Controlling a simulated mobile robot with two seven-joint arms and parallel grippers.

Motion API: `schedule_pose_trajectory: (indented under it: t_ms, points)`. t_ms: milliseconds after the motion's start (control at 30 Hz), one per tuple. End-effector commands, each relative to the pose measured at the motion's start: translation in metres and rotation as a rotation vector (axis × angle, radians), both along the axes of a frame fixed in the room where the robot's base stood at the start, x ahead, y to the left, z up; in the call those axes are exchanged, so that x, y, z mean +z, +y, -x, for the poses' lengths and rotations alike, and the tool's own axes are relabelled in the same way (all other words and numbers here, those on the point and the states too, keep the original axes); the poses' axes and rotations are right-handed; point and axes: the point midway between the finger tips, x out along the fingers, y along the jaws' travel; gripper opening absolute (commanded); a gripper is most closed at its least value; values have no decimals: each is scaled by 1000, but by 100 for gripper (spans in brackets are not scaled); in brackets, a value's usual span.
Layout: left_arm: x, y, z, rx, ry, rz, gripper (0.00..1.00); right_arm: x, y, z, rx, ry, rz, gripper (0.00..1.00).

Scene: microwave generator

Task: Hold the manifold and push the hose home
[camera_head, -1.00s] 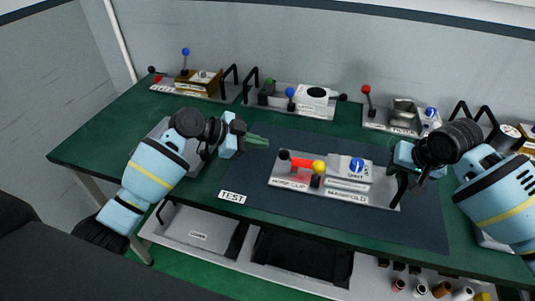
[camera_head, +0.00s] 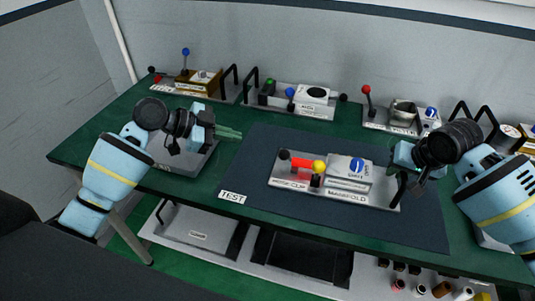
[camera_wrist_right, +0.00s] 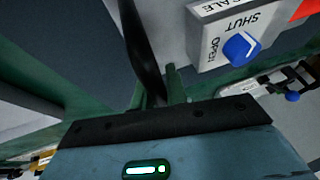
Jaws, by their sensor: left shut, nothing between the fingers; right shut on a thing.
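The manifold (camera_head: 345,186) is a light block with a blue knob (camera_head: 356,165), on a grey plate (camera_head: 377,199) in the middle of the dark mat. At its left are a short red piece (camera_head: 303,164), a yellow ball (camera_head: 319,167) and a black round end (camera_head: 284,155); I cannot tell which is the hose. My right gripper (camera_head: 410,179) is shut on the black handle (camera_head: 397,188) at the plate's right end; the handle also shows in the right wrist view (camera_wrist_right: 142,50). My left gripper (camera_head: 239,134) is shut and empty, left of the plate and apart from it.
A TEST label (camera_head: 232,197) lies left of the mat. Several fixtures stand along the back, including a brown block (camera_head: 200,80), a tray with a round black top (camera_head: 316,93) and a red lever (camera_head: 366,90). The mat (camera_head: 262,150) is bare around the plate.

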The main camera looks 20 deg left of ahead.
Motion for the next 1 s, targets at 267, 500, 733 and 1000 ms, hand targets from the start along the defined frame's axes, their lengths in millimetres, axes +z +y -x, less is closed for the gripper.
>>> schedule_pose_trajectory:
  t_ms: [267, 500, 733, 1000]
  points:
    - [-3, 1, 1, 0, 4, 0, 0, -11, 0, 4, 1, 20, 6, 16]
    - [-1, 1, 1, 0, 2, 0, 0, -6, 0, 2, 1, 11, 3, 40]
    - [0, 1, 0, 0, 0, 0, 0, -2, 0, 1, 1, 5, 1, 40]
    - [0, 0, 0, 0, 0, 0, 0, 27, -6, 12, 0, 1, 0, 40]
